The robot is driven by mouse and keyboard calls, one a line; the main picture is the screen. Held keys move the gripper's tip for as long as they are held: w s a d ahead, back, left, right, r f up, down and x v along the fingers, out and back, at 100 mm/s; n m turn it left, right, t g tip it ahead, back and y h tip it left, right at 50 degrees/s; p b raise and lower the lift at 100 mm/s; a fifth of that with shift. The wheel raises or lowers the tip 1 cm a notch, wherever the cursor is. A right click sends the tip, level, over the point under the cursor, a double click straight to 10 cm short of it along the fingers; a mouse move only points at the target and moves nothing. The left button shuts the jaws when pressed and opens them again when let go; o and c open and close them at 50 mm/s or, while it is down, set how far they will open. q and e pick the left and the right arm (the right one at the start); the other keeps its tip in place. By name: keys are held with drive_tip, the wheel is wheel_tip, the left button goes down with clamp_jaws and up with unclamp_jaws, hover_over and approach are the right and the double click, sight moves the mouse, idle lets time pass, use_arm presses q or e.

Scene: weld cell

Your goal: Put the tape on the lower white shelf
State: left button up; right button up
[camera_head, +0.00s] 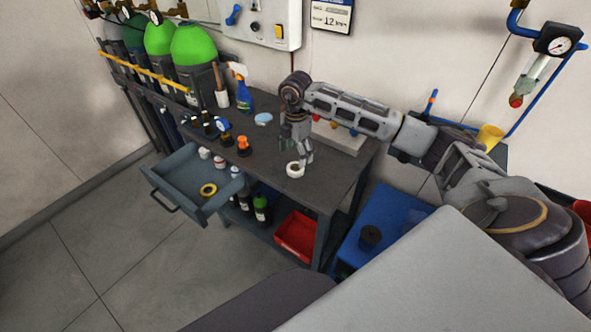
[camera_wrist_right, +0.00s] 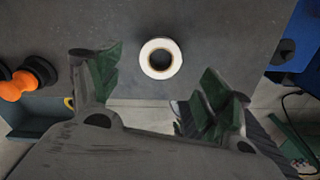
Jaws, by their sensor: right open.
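A white roll of tape (camera_head: 294,175) lies flat on the dark top of the workbench (camera_head: 335,185), near its front edge. It also shows in the right wrist view (camera_wrist_right: 161,74), hole facing up, ahead of the fingers and roughly midway between them. My right gripper (camera_head: 302,157) points down close to the roll, with its green-padded fingers apart and nothing between them. Whether a finger touches the roll is unclear. A yellow roll (camera_head: 208,191) lies in the open drawer. My left gripper is out of view. I cannot make out a white shelf.
The open drawer (camera_head: 180,167) juts out from the bench's front left. A spray bottle (camera_head: 243,95) and small bottles stand on the bench top. Below are a green bottle (camera_head: 261,208) and a red bin (camera_head: 296,238). A blue surface (camera_head: 385,215) is to the right.

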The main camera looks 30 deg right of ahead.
sight(296, 171)
drive_tip(key=shift+f, duration=0.4)
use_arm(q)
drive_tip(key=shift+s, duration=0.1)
use_arm(e)
drive_tip(key=shift+d+f+p, duration=0.1)
drive_tip(key=shift+f+p, duration=0.2)
drive_tip(key=shift+f, duration=2.3)
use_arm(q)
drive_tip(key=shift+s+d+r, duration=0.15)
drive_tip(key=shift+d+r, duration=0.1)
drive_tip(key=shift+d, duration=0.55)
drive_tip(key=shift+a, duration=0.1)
